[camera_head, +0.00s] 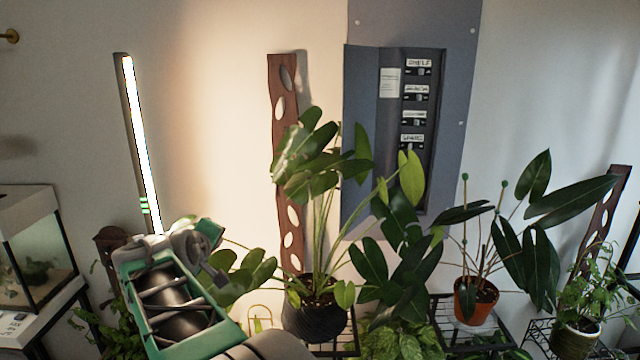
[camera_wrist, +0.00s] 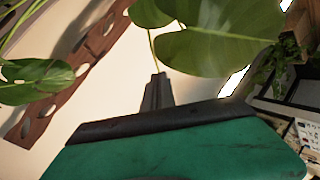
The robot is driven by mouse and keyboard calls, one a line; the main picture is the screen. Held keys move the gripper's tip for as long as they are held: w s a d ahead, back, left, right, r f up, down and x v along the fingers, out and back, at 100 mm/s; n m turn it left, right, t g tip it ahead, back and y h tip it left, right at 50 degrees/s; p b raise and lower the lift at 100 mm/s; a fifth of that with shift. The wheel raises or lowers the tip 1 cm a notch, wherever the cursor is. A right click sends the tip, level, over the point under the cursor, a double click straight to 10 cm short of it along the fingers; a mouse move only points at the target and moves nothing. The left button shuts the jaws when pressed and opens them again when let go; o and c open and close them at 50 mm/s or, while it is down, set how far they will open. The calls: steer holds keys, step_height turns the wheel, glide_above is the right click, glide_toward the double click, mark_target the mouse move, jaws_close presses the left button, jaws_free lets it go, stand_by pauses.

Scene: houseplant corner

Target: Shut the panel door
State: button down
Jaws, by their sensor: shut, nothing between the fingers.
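The grey wall panel (camera_head: 465,60) is mounted on the wall right of centre in the head view. Its recess is uncovered and shows several labelled switches (camera_head: 418,92) and a pale paper label. The door (camera_head: 360,85) appears to stand open at the left edge of the recess, seen at a steep angle. Leaves hide the lower part of door and recess. My gripper (camera_wrist: 157,88) is shut and empty in the wrist view, close to large leaves. In the head view my arm's end is low and left of the panel, well apart from the door; its fingertips are unclear there.
A plant in a dark pot (camera_head: 315,318) stands between my arm and the panel. A plant in an orange pot (camera_head: 476,303) stands to the right. A brown perforated board (camera_head: 280,110), a lit tube lamp (camera_head: 142,140) and a glass tank (camera_head: 38,250) are at left.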

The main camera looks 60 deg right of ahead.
steer(key=s+d+r+g+h, duration=0.35)
steer(key=s+d+r, duration=0.2)
steer(key=d, duration=0.45)
steer(key=s+d+r+g+h, duration=0.2)
steer(key=s+d+r+h, duration=0.3)
steer(key=d, duration=0.4)
steer(key=s+d+f+y+p, duration=0.1)
steer(key=d+p, duration=0.2)
steer(key=d, duration=0.7)
steer(key=s, duration=0.2)
steer(key=s+a+p, duration=0.1)
steer(key=shift+s+a+f, duration=0.15)
steer(key=shift+s+a, duration=0.05)
steer(key=shift+s, duration=0.15)
